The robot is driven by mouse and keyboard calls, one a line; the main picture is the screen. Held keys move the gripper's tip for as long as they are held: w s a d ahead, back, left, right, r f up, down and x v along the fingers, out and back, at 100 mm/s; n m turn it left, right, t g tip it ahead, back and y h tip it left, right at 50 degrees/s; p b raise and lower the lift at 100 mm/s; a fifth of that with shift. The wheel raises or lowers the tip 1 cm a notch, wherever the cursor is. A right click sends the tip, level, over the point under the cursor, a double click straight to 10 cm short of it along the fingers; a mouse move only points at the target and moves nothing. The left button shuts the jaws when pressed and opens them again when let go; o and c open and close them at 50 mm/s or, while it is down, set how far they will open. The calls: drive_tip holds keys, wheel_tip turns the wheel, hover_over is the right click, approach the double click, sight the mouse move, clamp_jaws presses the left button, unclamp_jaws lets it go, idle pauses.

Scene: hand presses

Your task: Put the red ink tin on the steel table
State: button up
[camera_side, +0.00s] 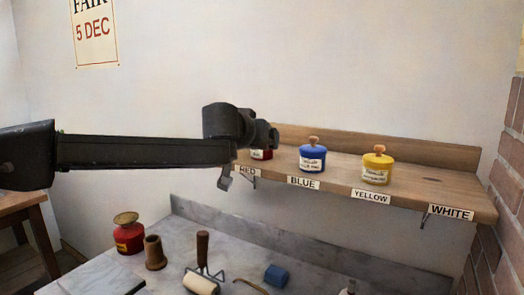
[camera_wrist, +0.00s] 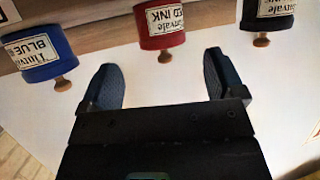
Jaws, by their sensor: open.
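The red ink tin (camera_wrist: 160,24) has a cream label and a wooden knob. In the wrist view it appears upside down, top centre, beyond the fingertips and roughly between them. In the side view the red tin (camera_side: 262,153) stands on the wooden shelf above the RED label, mostly hidden by my wrist. My gripper (camera_wrist: 160,80) is open and empty, apart from the tin, with pale wall between its fingers. In the side view its fingers cannot be made out clearly. The grey table (camera_side: 100,272) lies below the shelf; I take it for the steel table.
A blue tin (camera_side: 313,156) and a yellow tin (camera_side: 377,167) stand on the shelf (camera_side: 435,187); its WHITE place is bare. A black tin (camera_wrist: 268,14) is beside the red one.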

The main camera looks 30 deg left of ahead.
drive_tip(key=x, duration=0.6)
drive_tip(key=shift+w+a, duration=0.2)
drive_tip(key=shift+w, duration=0.05)
drive_tip(key=shift+r, duration=0.1)
drive_tip(key=c, duration=1.3)
drive_tip(key=shift+o, duration=0.2)
drive_tip(key=shift+r, duration=0.15)
